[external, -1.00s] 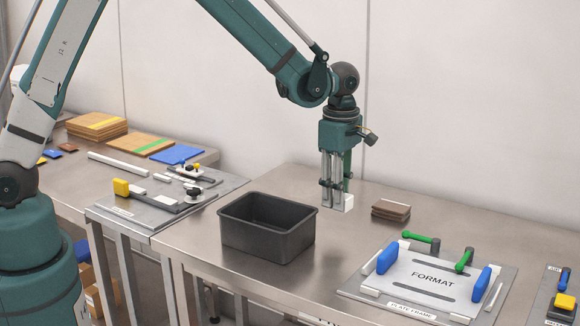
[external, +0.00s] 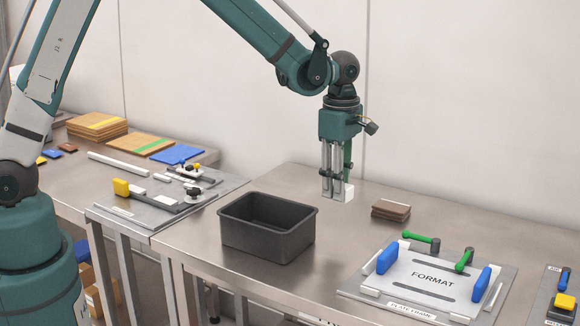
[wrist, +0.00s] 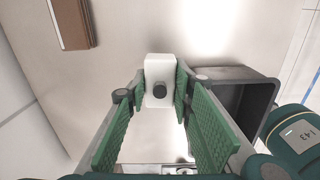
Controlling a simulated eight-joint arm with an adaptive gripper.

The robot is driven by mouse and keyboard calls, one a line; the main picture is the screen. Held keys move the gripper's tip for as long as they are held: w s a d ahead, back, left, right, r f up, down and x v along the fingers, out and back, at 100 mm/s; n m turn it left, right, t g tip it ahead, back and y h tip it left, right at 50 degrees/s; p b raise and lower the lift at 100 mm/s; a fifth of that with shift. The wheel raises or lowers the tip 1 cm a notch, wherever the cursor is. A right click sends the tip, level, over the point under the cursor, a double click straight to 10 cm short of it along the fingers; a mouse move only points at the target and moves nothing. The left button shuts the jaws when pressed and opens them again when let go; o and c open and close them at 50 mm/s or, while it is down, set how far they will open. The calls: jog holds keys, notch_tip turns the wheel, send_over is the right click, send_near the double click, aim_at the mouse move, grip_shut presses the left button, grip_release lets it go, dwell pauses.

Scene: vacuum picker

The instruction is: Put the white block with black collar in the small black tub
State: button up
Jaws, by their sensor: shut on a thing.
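The white block (wrist: 159,70) with its black collar (wrist: 159,90) is between the green finger pads of my gripper (wrist: 158,88) in the wrist view. In the external view the white block (external: 347,192) shows at the fingertips of my gripper (external: 338,195), partly hidden by the fingers, and appears held a little above the table. My gripper is shut on it. The small black tub (external: 232,234) stands on the table to the left of and nearer the camera than my gripper. The tub looks empty in the external view. It also shows in the wrist view (wrist: 262,76), right of the block.
A small stack of brown plates (external: 391,210) lies right of my gripper. A plate frame (external: 420,275) with blue and green handles is at the front right. A fixture board (external: 150,207) is at the left. The table between gripper and tub is clear.

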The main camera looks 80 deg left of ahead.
jog(key=s+d, duration=0.1)
jog(key=s, duration=1.7)
jog(key=shift+s+d+r+n+b, duration=0.2)
jog(key=shift+r+n+b, duration=0.15)
jog(key=shift+b, duration=0.1)
jog(key=shift+f+b, duration=0.4)
jog(key=shift+f, duration=2.55)
jog(key=shift+f+b, duration=0.35)
jog(key=shift+f, duration=1.75)
jog(key=shift+f, duration=0.15)
jog(key=o, duration=0.9)
jog(key=shift+r, duration=0.2)
